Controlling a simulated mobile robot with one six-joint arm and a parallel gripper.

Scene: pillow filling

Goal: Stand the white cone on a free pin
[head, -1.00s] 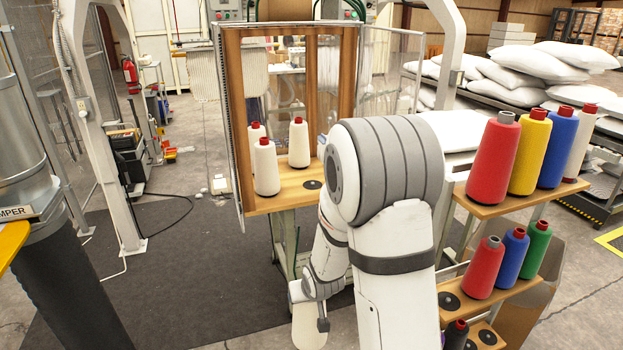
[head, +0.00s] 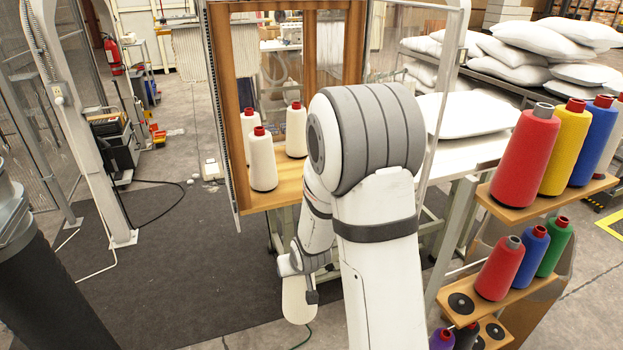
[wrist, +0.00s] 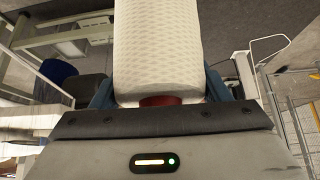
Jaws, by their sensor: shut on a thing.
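My gripper (wrist: 158,92) is shut on a white cone (wrist: 158,45), with its two blue fingers on either side near the cone's red tip. In the head view the held cone (head: 297,300) hangs low beside my arm, in front of the wooden cabinet; the gripper there is largely hidden. Three other white cones with red tips stand on the cabinet shelf: front (head: 263,168), back left (head: 250,125) and right (head: 296,130). My arm covers the shelf's right part. Free black discs show on the lower right rack, one (head: 460,303) and another (head: 495,329); their pins are too small to make out.
The wooden cabinet (head: 219,60) has posts and a clear side panel. The right rack's upper shelf (head: 500,207) holds red, yellow, blue and white cones; lower ones hold red, blue, green, purple and dark cones. A white table (head: 455,150) with a pillow stands behind. Dark floor mat lies left.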

